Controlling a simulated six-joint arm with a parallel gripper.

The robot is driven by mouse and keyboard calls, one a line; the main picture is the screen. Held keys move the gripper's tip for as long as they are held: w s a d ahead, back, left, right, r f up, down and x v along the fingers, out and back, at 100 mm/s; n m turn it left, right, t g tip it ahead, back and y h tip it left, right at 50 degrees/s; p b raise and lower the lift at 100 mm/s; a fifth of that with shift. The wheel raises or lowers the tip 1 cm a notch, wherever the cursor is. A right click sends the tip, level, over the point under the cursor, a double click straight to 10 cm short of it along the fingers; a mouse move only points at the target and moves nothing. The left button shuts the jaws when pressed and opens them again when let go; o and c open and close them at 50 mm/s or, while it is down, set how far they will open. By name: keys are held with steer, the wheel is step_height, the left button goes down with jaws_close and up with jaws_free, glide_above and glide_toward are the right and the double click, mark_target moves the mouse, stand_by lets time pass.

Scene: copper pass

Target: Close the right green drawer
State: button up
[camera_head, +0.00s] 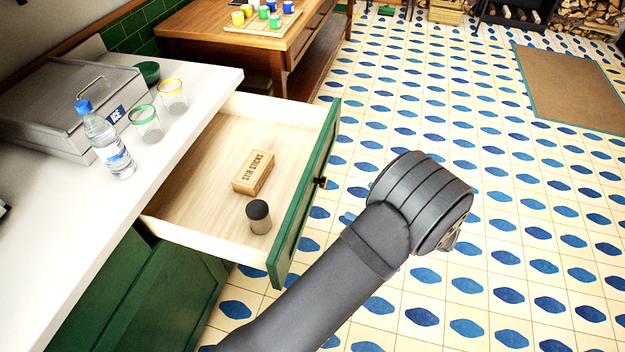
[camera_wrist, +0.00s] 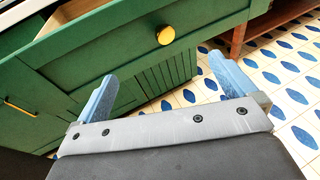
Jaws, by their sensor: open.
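The right green drawer (camera_head: 305,200) is pulled well out from under the white counter. Its inside is pale wood and holds a stir sticks box (camera_head: 254,172) and a dark-capped jar (camera_head: 258,217). The drawer's green front (camera_wrist: 115,42) also shows in the wrist view, with a round brass knob (camera_wrist: 166,35). In the head view the knob is a small dark shape on the front (camera_head: 321,182). My gripper (camera_wrist: 165,88) is open and empty, its two blue-grey fingers apart, facing the drawer front below the knob. In the head view my arm hides the fingers.
On the white counter (camera_head: 205,92) stand a water bottle (camera_head: 106,141), two glasses (camera_head: 146,124), a green bowl (camera_head: 147,72) and a metal ice box (camera_head: 65,105). A wooden table (camera_head: 225,38) is at the back. The tiled floor (camera_head: 480,200) right of the drawer is clear.

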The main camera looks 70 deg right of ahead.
steer(key=shift+v, duration=0.85)
